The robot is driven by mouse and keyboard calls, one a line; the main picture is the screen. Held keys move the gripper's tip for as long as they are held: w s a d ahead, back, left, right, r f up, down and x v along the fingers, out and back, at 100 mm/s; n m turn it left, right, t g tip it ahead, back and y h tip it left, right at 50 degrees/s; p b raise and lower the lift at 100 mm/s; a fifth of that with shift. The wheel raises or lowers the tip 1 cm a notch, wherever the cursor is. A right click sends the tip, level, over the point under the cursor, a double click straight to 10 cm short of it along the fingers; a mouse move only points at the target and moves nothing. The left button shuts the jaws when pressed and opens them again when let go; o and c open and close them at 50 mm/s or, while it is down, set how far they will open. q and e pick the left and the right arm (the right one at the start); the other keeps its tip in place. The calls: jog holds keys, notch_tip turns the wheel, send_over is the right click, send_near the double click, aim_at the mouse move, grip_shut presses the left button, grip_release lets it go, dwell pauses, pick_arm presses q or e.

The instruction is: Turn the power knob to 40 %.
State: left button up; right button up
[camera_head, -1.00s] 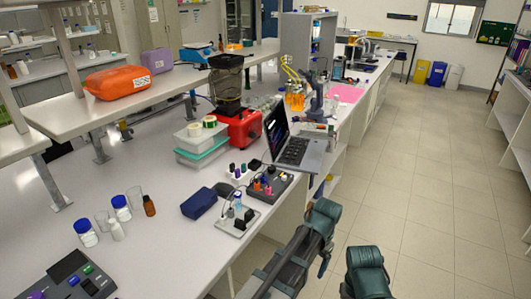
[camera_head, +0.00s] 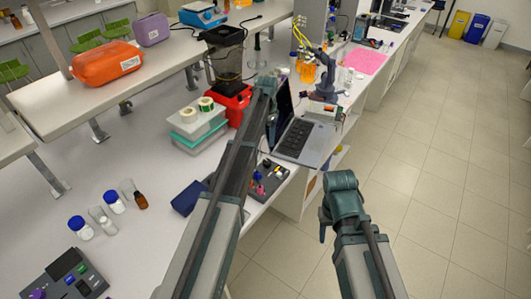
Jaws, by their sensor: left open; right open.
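A small dark control box (camera_head: 262,186) with red, orange and pale knobs or plugs sits on the bench in front of the laptop. My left arm covers part of it. A grey console (camera_head: 60,278) with a dark screen, coloured buttons and a purple part stands at the lower left, cut by the picture edge. I cannot tell which part is the power knob, and no percent reading is legible. My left arm reaches up across the bench. My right arm is over the aisle, right of the bench.
An open laptop (camera_head: 303,139) stands at the bench edge. A navy case (camera_head: 186,199) lies partly behind my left arm. A red-based apparatus (camera_head: 232,104) stands behind. The floor aisle (camera_head: 440,200) is clear.

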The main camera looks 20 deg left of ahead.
aim_at(267, 161)
pick_arm(q)
jog(key=shift+s+f, duration=0.15)
jog(key=shift+s, duration=0.05)
notch_tip(267, 161, down, 14)
jog(key=b, duration=1.4)
jog(key=shift+w+r, duration=0.1)
jog(key=shift+r, duration=0.1)
jog(key=shift+r, duration=0.1)
grip_shut()
